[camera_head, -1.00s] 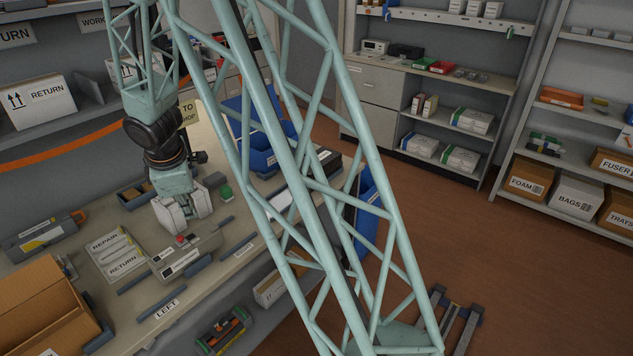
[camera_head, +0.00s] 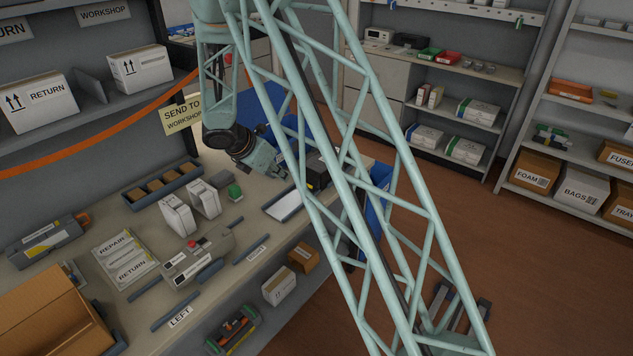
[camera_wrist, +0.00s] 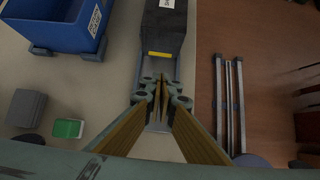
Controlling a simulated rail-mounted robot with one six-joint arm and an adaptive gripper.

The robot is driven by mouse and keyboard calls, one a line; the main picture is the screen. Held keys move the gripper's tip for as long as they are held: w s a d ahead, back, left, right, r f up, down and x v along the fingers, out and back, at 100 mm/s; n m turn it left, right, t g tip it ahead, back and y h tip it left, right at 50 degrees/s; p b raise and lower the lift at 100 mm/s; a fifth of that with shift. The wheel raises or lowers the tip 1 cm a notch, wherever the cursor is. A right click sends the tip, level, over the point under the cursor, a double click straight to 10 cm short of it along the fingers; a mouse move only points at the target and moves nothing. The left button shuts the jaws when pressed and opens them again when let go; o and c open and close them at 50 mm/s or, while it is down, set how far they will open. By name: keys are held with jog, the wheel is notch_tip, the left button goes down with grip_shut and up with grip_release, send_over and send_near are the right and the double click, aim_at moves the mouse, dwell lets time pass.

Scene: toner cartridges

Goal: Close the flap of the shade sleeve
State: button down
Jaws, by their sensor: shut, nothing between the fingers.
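The shade sleeve (camera_wrist: 165,30) is a dark box on the bench, near the top of the wrist view, with a white label and a yellow strip at its near end. A grey flap-like plate (camera_wrist: 158,69) extends from that end toward me, lying open and roughly flat. My gripper (camera_wrist: 160,84) is shut and empty, above this plate and short of the sleeve's end; I cannot tell whether it touches. In the head view the sleeve (camera_head: 317,171) is partly hidden behind my arm's lattice, and my gripper (camera_head: 283,171) is just left of it.
A blue bin (camera_wrist: 58,24) stands left of the sleeve. A green block (camera_wrist: 68,128) and a grey block (camera_wrist: 27,107) lie at lower left. The bench edge drops to the brown floor (camera_wrist: 260,40) on the right. White cartridges (camera_head: 178,216) stand farther left.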

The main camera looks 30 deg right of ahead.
jog(key=shift+d+f, duration=0.1)
dwell(0.4)
jog(key=b+x, duration=0.1)
jog(key=x, duration=0.9)
jog(key=shift+b, duration=0.3)
jog(key=shift+w+d+f, duration=0.15)
jog(key=shift+d, duration=0.3)
jog(key=shift+w+d+f, duration=0.15)
jog(key=shift+d, duration=0.25)
jog(key=shift+w+d+f, duration=0.15)
jog(key=shift+d, duration=0.25)
jog(key=shift+w+d+f, duration=0.1)
jog(key=shift+w+d, duration=0.1)
jog(key=shift+d, duration=0.2)
jog(key=shift+d+f+b, duration=0.15)
jog(key=shift+f+b, duration=0.15)
jog(key=shift+b, duration=0.9)
